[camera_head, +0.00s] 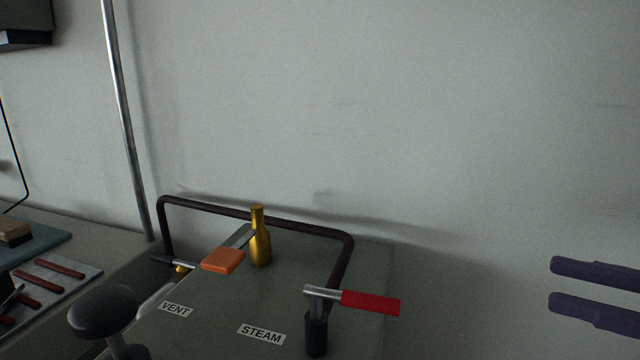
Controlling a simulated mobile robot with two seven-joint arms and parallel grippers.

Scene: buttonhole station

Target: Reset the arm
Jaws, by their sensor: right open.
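My right gripper (556,283) comes in from the right edge with its two dark purple fingers apart and nothing between them. It is to the right of the red-handled lever (370,302) and clear of it. The lever's red grip points right from a metal bar on a dark post. An orange-handled lever (223,260) lies beside a brass bottle-shaped fitting (260,240) on the grey-green station top (210,292). My left gripper is not in view.
A dark bent rail (255,214) runs around the station's back. A black round knob (102,310) stands at front left. STEAM (261,334) and VENT (175,309) labels mark the top. A metal pole (122,110) rises at left. Red-handled tools (60,267) lie on a pale mat.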

